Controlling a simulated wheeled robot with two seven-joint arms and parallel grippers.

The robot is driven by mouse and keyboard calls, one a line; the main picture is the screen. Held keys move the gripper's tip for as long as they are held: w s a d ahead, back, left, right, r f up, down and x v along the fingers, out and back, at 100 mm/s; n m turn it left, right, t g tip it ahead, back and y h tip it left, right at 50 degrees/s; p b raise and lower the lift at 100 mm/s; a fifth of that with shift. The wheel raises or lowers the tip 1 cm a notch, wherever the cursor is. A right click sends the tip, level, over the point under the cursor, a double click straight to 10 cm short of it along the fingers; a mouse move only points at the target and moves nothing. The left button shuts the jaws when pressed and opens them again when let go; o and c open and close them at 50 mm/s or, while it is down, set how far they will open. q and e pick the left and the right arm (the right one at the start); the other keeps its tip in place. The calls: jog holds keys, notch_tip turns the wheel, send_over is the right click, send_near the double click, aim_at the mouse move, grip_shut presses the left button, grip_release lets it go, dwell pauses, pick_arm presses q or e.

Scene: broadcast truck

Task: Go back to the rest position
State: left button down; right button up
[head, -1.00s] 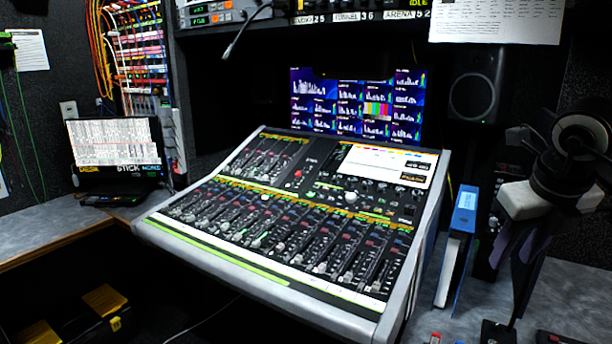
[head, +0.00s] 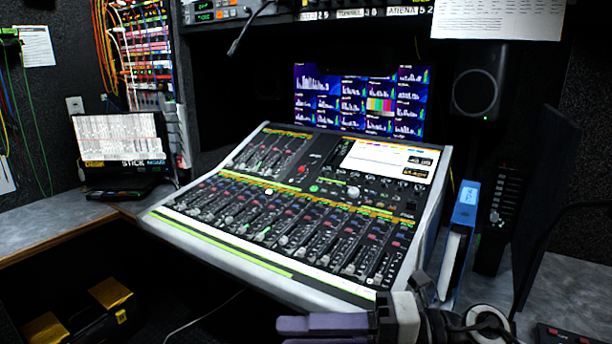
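My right gripper (head: 322,325) is low at the bottom edge of the head view, in front of the mixing console (head: 285,285). Its purple-grey fingers point left, and the lower part is cut off by the frame edge. I cannot tell whether the fingers are apart or together. No held object shows. The white and black wrist of my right arm is beside it, to the right. My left gripper is not in view.
A blue binder (head: 465,205) stands right of the console, close behind my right wrist. A dark upright panel (head: 541,200) and a speaker (head: 478,92) are at the right. A laptop (head: 120,138) sits on the left desk. A gooseneck microphone (head: 247,28) hangs above the console.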

jog(key=w+d+f+m+t+h, duration=0.2)
jog(key=d+f+m+t+h, duration=0.45)
jog(key=m, duration=0.65)
jog(key=w+d+f+m+t+h, duration=0.1)
jog(key=w+d+f+m+t, duration=0.15)
jog(key=f+m+t, duration=0.6)
jog(key=s+d+f+m+g+h, duration=0.3)
jog(key=s+f+m, duration=0.3)
jog(key=s+f, duration=0.3)
jog(key=s+d+f+m+g+h, duration=0.4)
jog(key=s+f+m, duration=0.3)
jog(key=s+f, duration=0.3)
notch_tip(320, 180, down, 2)
jog(key=shift+s+f+g, duration=0.1)
jog(key=shift+s+g, duration=0.2)
jog(key=shift+w, duration=0.15)
jog(key=shift+c, duration=0.4)
